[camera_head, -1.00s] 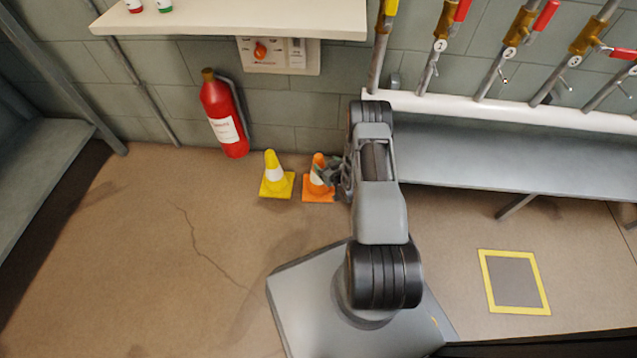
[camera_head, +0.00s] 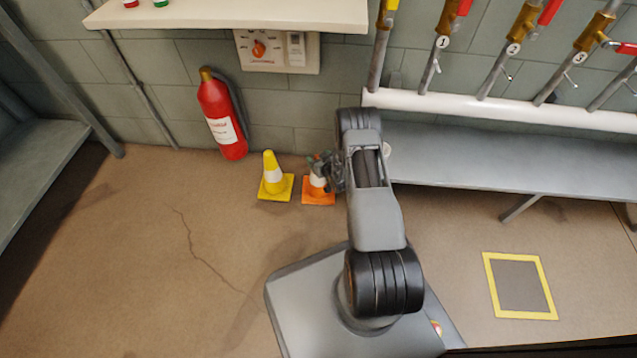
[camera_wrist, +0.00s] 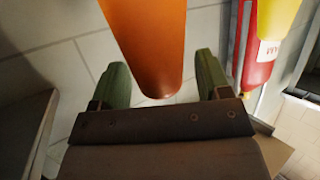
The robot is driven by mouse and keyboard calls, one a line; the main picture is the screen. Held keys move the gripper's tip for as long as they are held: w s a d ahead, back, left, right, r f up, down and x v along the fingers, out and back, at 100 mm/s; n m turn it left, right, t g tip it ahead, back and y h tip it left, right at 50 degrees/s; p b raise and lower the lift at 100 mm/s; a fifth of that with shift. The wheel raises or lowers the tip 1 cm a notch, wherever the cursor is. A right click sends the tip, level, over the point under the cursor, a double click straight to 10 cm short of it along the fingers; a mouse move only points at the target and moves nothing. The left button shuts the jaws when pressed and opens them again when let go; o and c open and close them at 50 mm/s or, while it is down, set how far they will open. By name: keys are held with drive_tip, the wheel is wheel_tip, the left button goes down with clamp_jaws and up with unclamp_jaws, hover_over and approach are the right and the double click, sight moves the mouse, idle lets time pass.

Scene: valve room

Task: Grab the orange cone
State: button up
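The orange cone (camera_head: 318,192) with a white band stands upright on the floor near the back wall, just right of the yellow cone (camera_head: 274,180). My gripper (camera_head: 322,168) is at the cone's upper part and partly hides it. In the wrist view the rounded orange tip of the cone (camera_wrist: 155,45) lies between the two green fingers of my gripper (camera_wrist: 162,82). The fingers are open, with a visible gap on each side of the cone.
A grey bench (camera_head: 480,160) stands right of the cones, below the valve pipes. A shelf (camera_head: 230,14) is above. The floor at left is clear.

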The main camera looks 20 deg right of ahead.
clamp_jaws()
idle(0.5)
drive_tip(key=shift+r, duration=0.15)
